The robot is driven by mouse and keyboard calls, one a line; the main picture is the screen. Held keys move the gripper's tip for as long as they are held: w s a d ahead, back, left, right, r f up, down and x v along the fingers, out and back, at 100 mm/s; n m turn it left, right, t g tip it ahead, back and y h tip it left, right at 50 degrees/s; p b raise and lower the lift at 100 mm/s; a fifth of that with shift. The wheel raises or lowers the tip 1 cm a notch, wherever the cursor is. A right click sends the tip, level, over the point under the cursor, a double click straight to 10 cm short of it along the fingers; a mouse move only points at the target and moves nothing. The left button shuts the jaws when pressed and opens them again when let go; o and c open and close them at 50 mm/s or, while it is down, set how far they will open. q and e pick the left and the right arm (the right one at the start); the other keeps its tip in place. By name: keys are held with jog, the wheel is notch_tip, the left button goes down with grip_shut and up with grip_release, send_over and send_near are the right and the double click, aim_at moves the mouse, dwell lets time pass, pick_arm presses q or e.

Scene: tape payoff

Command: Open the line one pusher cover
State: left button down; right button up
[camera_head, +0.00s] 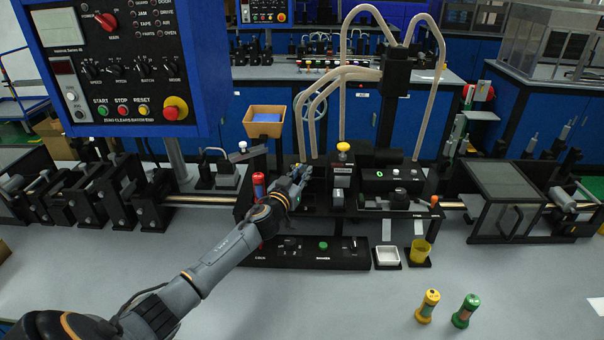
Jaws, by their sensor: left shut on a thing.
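My left gripper (300,174) is at the left part of the black machine (310,257) in the middle of the bench. Its jaws are shut on a small part there; the fingers hide most of that part, and I cannot tell whether it belongs to the pusher cover. A dark, box-like cover (505,182) with a looped handle (517,217) stands at the right, well apart from my gripper. It looks closed. No readable label tells me which part is the line one pusher cover. My right gripper is not in view.
A red cylinder (259,184) stands just left of my gripper. A blue control panel (115,65) overhangs the left. A white tray (387,257), a yellow cup (420,250), and yellow (427,306) and green (465,311) spools are at the front right. The front bench is otherwise mostly clear.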

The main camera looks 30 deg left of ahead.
pick_arm(q)
jog(key=shift+w+d+f, duration=0.1)
jog(key=shift+w+d, duration=0.3)
jog(key=shift+d, duration=0.2)
jog(key=shift+w+d+f, duration=0.1)
jog(key=shift+w+d, duration=0.25)
jog(key=shift+d, duration=0.2)
jog(key=c, duration=1.4)
grip_release()
jog(key=shift+s, duration=0.1)
jog(key=shift+c, duration=0.2)
jog(key=shift+o, duration=0.9)
jog(key=shift+s+r, duration=0.1)
jog(key=shift+r, duration=0.15)
jog(key=shift+f, duration=0.1)
jog(key=shift+s, duration=0.3)
jog(key=s+d, duration=0.2)
jog(key=s, duration=0.9)
jog(key=shift+s, duration=0.15)
